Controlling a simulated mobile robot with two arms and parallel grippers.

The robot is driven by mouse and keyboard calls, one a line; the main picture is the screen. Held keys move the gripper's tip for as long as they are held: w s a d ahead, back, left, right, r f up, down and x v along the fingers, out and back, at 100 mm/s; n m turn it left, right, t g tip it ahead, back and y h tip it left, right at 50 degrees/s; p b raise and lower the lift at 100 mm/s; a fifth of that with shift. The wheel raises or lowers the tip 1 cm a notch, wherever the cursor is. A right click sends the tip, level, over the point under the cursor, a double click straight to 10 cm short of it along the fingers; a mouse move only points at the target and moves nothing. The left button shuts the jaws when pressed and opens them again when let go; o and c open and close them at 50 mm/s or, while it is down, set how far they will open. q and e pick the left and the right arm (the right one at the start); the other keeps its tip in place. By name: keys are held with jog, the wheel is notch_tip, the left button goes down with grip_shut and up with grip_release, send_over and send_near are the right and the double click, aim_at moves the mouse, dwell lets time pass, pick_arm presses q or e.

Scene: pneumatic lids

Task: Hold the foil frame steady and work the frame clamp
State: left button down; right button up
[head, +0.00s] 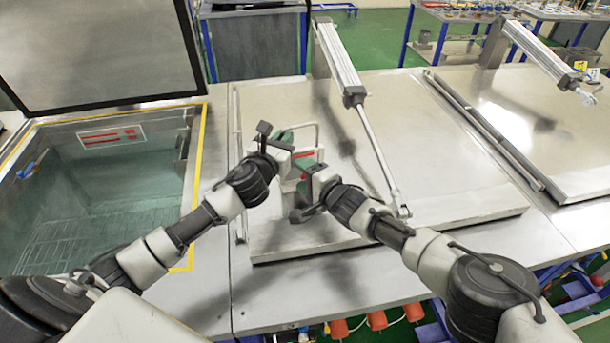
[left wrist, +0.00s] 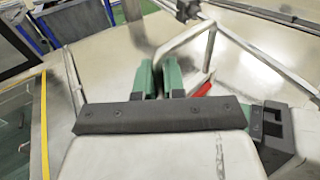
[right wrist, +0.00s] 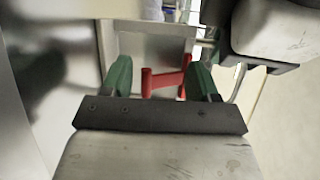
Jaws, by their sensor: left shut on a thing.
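The foil frame (head: 317,130) is a pale metal bar frame over the left end of the middle steel lid. In the left wrist view its bar (left wrist: 188,40) runs up right from between my green fingertips. My left gripper (head: 285,137) is shut on the frame's bar; the exact contact is partly hidden. The red frame clamp (head: 304,153) shows between my two grippers. In the right wrist view it is a red H-shaped part (right wrist: 165,83) beyond and between my fingertips. My right gripper (head: 303,186) is open, its green fingers (right wrist: 163,80) apart.
The middle lid (head: 460,190) lies flat, with a pneumatic cylinder (head: 337,60) slanting over it to the right of my grippers. An open water tank (head: 90,190) with a raised dark lid stands at the left. My two grippers are very close together.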

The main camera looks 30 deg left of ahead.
pick_arm(q)
jog(key=shift+a, duration=0.1)
pick_arm(e)
jog(key=shift+d, duration=0.1)
jog(key=shift+s+d+f, duration=0.15)
jog(key=shift+d, duration=0.2)
jog(key=v, duration=1.1)
jog(key=shift+d+r, duration=0.1)
jog(key=shift+r, duration=0.15)
pick_arm(q)
jog(key=c, duration=1.1)
grip_release()
